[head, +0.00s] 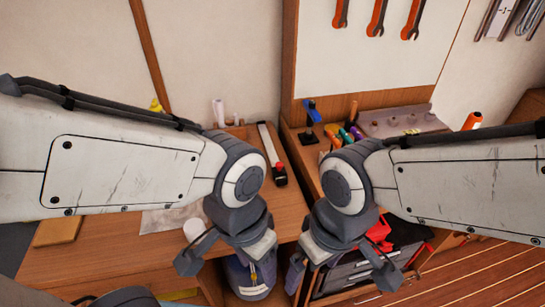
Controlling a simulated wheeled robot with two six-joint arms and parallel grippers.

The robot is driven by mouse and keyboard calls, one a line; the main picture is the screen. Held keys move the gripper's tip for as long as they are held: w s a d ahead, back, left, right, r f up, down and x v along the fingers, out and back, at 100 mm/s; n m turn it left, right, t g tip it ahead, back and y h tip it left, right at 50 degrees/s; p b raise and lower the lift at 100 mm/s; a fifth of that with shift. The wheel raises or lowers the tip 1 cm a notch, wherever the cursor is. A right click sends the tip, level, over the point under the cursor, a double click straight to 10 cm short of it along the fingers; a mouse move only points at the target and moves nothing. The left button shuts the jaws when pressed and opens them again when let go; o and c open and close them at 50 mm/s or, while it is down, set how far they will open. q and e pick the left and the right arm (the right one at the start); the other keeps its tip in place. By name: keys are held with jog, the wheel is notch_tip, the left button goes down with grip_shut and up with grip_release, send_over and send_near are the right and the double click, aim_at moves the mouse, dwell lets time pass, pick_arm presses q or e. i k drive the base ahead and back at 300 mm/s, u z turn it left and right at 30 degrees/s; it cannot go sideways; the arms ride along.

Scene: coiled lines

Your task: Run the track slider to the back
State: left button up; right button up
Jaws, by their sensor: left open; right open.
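A narrow track (266,137) with a pale top and dark edges lies on the wooden bench, running from front to back. Its slider, a dark block with a red knob (279,167), sits at the near end of the track. My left gripper (228,262) is open and empty, nearer than the track and to its left. My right gripper (340,272) is open and empty, nearer than the track and to its right. Neither gripper touches the slider. My arms cover parts of the bench on both sides.
A blue-and-black stand (311,112) and several coloured tool handles (346,135) are right of the track. White bottles (219,113) stand behind it to the left. A toolbox (365,268) is below my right gripper. The bench immediately left of the track looks clear.

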aim_at(279, 169)
jog(key=u, duration=0.05)
jog(key=k, duration=0.45)
jog(key=u, duration=0.7)
jog(key=i, duration=0.75)
jog(key=z, duration=0.9)
